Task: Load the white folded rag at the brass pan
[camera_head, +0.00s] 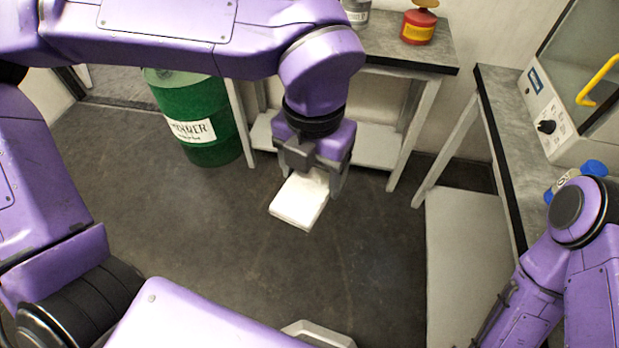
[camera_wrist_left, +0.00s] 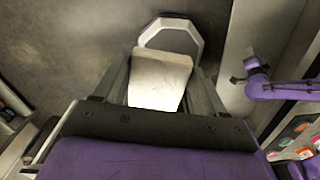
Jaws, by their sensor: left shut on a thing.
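The white folded rag (camera_head: 299,201) is a flat, thick pad hanging over the floor in the head view. My left gripper (camera_head: 312,178) points down and is shut on it. In the left wrist view the rag (camera_wrist_left: 160,80) sits between the two fingers. A brass-coloured pan (camera_head: 427,3) tops a red can with a yellow band (camera_head: 418,28) on the back bench; the top picture edge cuts it off. The gripper and rag are in front of that bench and well apart from the can. My right gripper (camera_wrist_left: 243,70) is small in the left wrist view; its jaw state is unclear.
The back bench (camera_head: 388,45) also holds a grey can (camera_head: 356,12). A green drum (camera_head: 195,115) stands left of it. The right bench (camera_head: 505,125) carries a cabinet with a yellow handle (camera_head: 598,80) and a blue-ended item (camera_head: 592,168). Open floor lies between.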

